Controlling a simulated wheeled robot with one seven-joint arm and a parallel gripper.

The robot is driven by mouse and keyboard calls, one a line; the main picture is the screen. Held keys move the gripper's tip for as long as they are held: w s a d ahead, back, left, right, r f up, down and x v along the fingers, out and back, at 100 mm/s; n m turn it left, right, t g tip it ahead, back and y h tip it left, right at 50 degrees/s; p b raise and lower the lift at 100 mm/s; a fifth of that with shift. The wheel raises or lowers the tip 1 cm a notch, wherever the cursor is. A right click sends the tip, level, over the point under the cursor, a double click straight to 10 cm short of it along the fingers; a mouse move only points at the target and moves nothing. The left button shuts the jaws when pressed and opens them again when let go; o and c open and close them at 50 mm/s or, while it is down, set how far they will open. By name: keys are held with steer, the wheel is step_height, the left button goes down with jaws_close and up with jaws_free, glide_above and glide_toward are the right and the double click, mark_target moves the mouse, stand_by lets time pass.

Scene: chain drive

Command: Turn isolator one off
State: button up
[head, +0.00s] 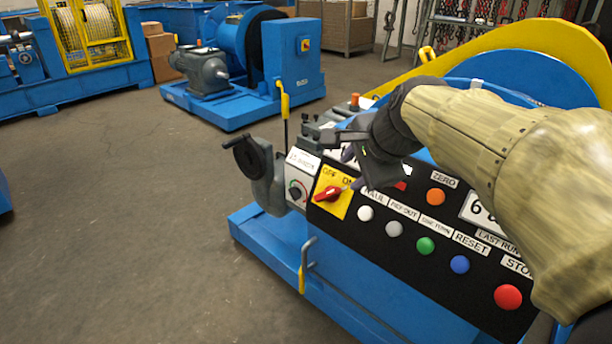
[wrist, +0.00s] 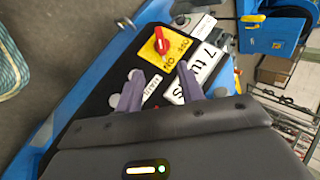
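A red rotary handle (head: 328,194) sits on a yellow plate (head: 338,208) marked OFF and ON, at the upper left of a black control panel. I cannot read a number for this isolator. In the wrist view, the red handle (wrist: 162,43) and its yellow plate (wrist: 153,58) lie just beyond my fingertips. My gripper (head: 353,169) is above and right of the handle in the head view, partly over the panel's labels. In the wrist view, my gripper (wrist: 162,72) is open with nothing between its fingers. The handle's exact setting is hard to tell.
Below the handle are a white button (head: 365,213), a green button (head: 425,245), a blue button (head: 459,264) and a red button (head: 508,297). A dial box (head: 297,185) and a black handwheel (head: 249,157) stand left of the plate. Open floor lies farther left.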

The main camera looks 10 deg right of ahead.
mark_target(327, 194)
steer(key=b+x, duration=0.8)
steer(key=x, duration=0.8)
steer(key=shift+f, duration=0.15)
steer(key=shift+w+a+f, duration=0.1)
steer(key=shift+w+f, duration=0.3)
steer(key=shift+w, duration=0.1)
jaws_close()
